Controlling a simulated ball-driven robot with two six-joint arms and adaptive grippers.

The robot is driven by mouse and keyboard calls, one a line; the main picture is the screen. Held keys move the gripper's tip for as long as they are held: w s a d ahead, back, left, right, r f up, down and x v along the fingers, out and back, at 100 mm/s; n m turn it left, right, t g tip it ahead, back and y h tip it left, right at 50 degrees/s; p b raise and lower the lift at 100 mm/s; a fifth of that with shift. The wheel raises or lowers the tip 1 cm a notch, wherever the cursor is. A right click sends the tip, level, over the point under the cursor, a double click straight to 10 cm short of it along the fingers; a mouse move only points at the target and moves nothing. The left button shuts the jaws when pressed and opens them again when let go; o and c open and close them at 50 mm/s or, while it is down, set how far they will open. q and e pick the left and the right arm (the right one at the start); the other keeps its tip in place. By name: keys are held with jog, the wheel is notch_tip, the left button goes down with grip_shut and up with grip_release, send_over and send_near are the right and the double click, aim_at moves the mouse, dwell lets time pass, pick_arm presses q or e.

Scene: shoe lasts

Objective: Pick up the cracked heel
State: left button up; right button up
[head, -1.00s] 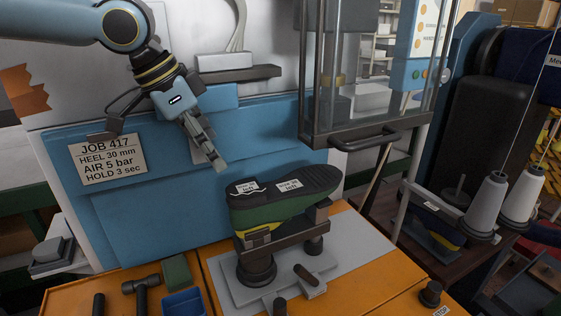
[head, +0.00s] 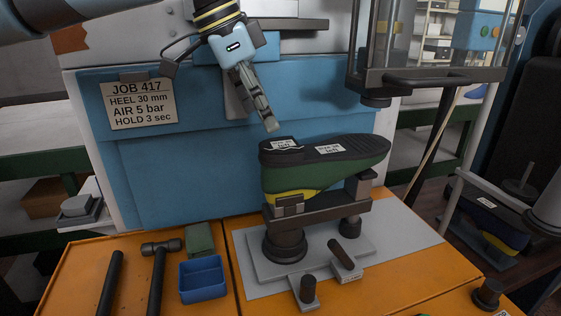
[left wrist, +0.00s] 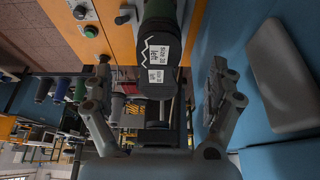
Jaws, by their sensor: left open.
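A shoe (head: 320,172) with a green upper, a yellow band and a dark sole sits sole-up on a dark metal stand (head: 310,212). Its heel (head: 283,144) is at the left end, dark, with a white label and a jagged white line. My right gripper is not in view.
A blue machine panel (head: 210,170) with a job card (head: 141,103) stands close behind the shoe. A guard frame with a dark handle (head: 445,78) hangs at the upper right. A hammer (head: 159,270) and a blue bin (head: 203,278) lie on the orange bench (head: 85,260).

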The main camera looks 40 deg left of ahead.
aim_at(278, 144)
pick_arm(q)
jog(key=shift+x, duration=3.15)
jog(key=shift+c, duration=0.5)
jog(key=c, duration=1.2)
jog(key=shift+r, duration=0.1)
